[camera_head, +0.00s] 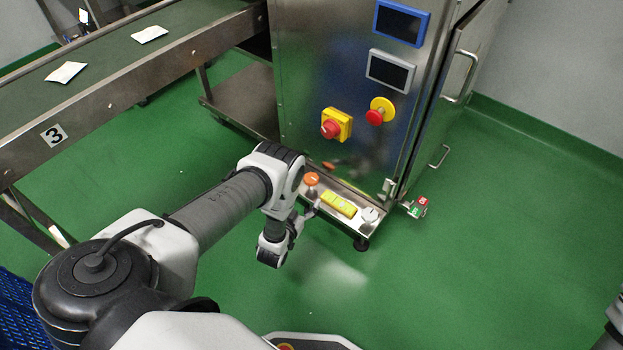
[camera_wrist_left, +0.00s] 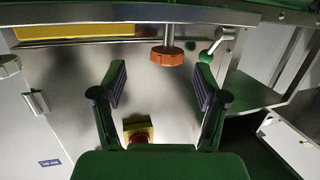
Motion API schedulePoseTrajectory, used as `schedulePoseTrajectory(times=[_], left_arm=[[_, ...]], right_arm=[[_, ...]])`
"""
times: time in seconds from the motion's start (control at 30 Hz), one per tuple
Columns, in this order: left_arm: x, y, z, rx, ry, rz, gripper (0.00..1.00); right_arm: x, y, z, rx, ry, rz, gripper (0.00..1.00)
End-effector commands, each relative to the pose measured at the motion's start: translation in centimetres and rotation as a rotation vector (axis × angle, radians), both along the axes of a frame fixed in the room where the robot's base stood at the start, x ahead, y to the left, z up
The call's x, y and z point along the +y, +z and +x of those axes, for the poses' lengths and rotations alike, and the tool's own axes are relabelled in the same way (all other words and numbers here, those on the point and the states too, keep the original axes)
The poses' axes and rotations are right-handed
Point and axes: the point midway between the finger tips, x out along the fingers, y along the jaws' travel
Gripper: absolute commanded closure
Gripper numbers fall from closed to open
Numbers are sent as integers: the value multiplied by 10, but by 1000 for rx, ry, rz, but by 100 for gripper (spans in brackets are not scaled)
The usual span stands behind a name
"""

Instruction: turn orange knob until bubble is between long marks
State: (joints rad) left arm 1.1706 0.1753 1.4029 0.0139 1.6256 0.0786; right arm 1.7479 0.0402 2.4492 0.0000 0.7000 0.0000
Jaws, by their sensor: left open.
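The orange knob (camera_head: 312,179) stands on the low steel shelf at the foot of the machine. In the left wrist view the orange knob (camera_wrist_left: 167,57) hangs from a metal stem, ahead of and between the finger pads. The yellow level (camera_head: 339,205) lies on the shelf to its right; its side shows as a yellow strip (camera_wrist_left: 75,31) in the wrist view. The bubble and marks cannot be made out. My left gripper (camera_wrist_left: 160,82) is open and empty, its fingers apart and short of the knob.
A pale round knob (camera_head: 370,215) sits at the shelf's right end. A green ball (camera_wrist_left: 218,33) on a lever is close to the orange knob. Red switches (camera_head: 331,129) and screens are on the machine front. A conveyor (camera_head: 110,62) runs left. Green floor is clear at right.

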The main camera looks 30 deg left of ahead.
Motion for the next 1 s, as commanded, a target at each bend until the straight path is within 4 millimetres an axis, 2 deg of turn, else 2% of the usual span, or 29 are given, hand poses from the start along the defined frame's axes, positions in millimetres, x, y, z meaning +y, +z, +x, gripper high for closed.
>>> schedulePoseTrajectory(times=[0.03, 0.1, 0.23, 0.53, 0.67, 0.87, 1.0], left_arm=[[8, -15, 4, -79, 0, 19, 27], [13, -11, 8, -149, -1, 35, 27], [17, -5, 23, -176, -2, 40, 27], [26, -7, 76, -171, -3, 38, 27], [28, -4, 85, -168, -3, 38, 27], [28, -3, 85, -167, -3, 37, 27], [28, -3, 85, -167, -3, 37, 76]], right_arm=[[0, -19, 0, -1, 0, 0, 100], [0, -22, 0, -1, 0, 0, 100], [0, -25, 1, -2, 0, 0, 100], [0, -51, 0, -1, 0, 0, 100], [0, -52, 0, -1, 0, 0, 100], [0, -51, 0, -1, 0, 0, 100], [0, -51, 0, -1, 0, 0, 100]])
